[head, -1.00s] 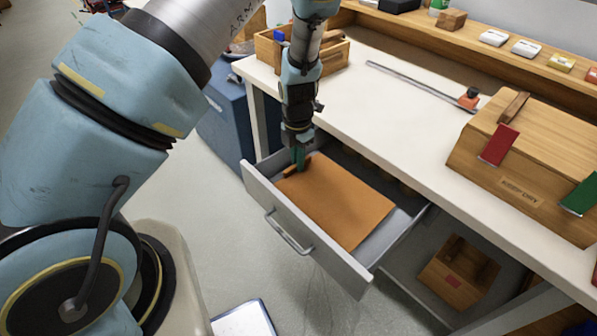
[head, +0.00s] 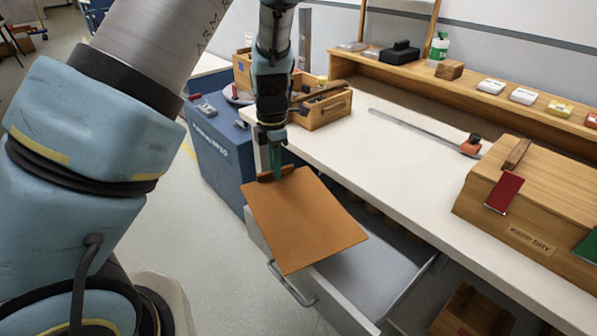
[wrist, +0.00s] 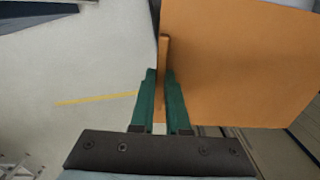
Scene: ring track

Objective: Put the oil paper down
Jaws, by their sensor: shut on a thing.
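The oil paper is a flat orange-brown sheet (head: 308,222) with a raised strip along its far left edge. In the head view my gripper (head: 276,172) is shut on that strip and holds the sheet above the open grey drawer. The sheet also shows in the wrist view (wrist: 235,65), where the green fingers of my gripper (wrist: 161,108) close on the strip from both sides. The drawer (head: 375,268) is pulled out from under the bench; the sheet hides part of its left side and front. Its visible floor is bare.
The white bench top (head: 400,155) lies right of my gripper, with a long ruler (head: 415,130) on it. A wooden "keep dry" box (head: 540,200) stands at the right. A wooden tray (head: 322,105) and a blue cabinet (head: 215,150) are behind. The middle bench top is clear.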

